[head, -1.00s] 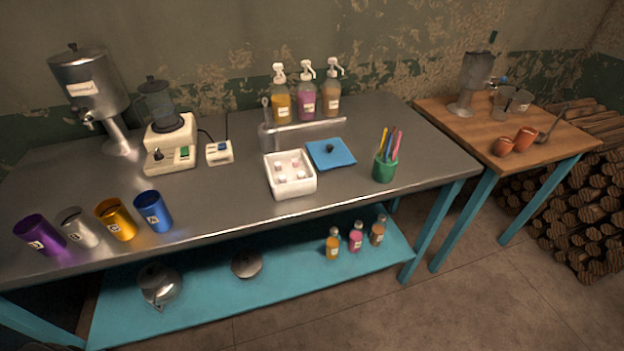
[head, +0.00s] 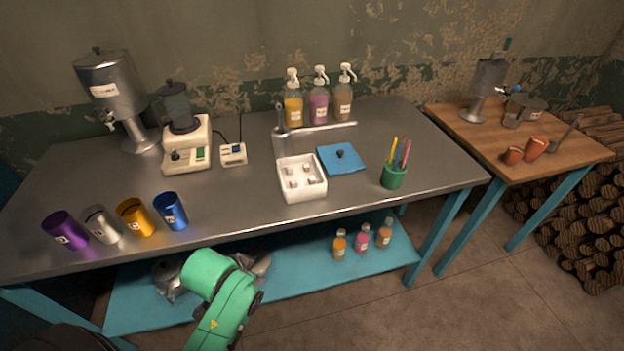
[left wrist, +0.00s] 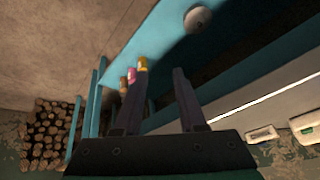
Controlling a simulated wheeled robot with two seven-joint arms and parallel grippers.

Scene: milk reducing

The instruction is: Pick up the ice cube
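Several pale ice cubes (head: 292,184) sit apart inside a white square box (head: 303,195) near the front edge of the metal table. The box's blue lid (head: 341,158) with a dark knob lies flat on the table just right of it. My left arm shows in the head view below the table's front edge, left of the box; its gripper is not clear there. In the left wrist view my left gripper (left wrist: 157,95) has its two dark fingers apart with nothing between them. My right gripper is in no view.
Purple, silver, gold and blue cups (head: 170,211) stand at the table's front left. A blender (head: 185,145) and a dispenser (head: 120,95) are behind them. Pump bottles (head: 320,105) stand at the back, a green pen cup (head: 393,177) to the right. The lower shelf (head: 300,275) holds small bottles.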

